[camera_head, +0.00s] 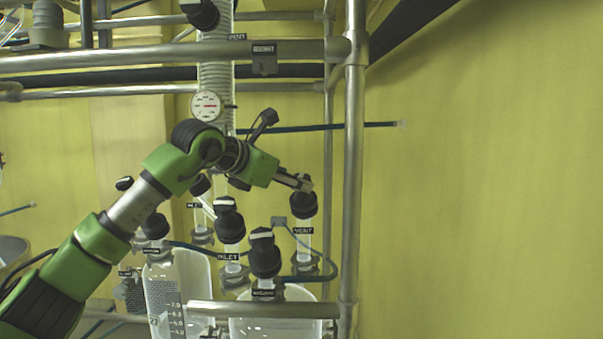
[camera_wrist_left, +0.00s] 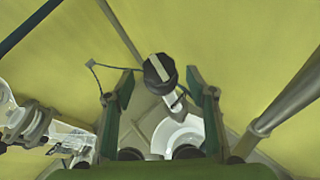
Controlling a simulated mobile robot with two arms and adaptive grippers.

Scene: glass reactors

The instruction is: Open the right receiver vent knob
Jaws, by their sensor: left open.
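The right receiver vent knob (camera_head: 303,206) is a black cap on a clear glass neck with a VENT label, at the right of the glassware in the head view. In the left wrist view the black knob (camera_wrist_left: 160,72) with a pale bar across its top shows between and just beyond the fingertips. My left gripper (camera_head: 302,184) is open and empty, close above the knob in the head view. I cannot tell whether it touches the knob. The gripper partly hides the knob's top in the head view. My right gripper is not in view.
Other black knobs stand close by, including the inlet knob (camera_head: 229,220) and a front knob (camera_head: 264,254). A vertical steel post (camera_head: 354,180) runs just right of the vent knob. A steel rail (camera_head: 270,309) crosses the front. The yellow wall at right is clear.

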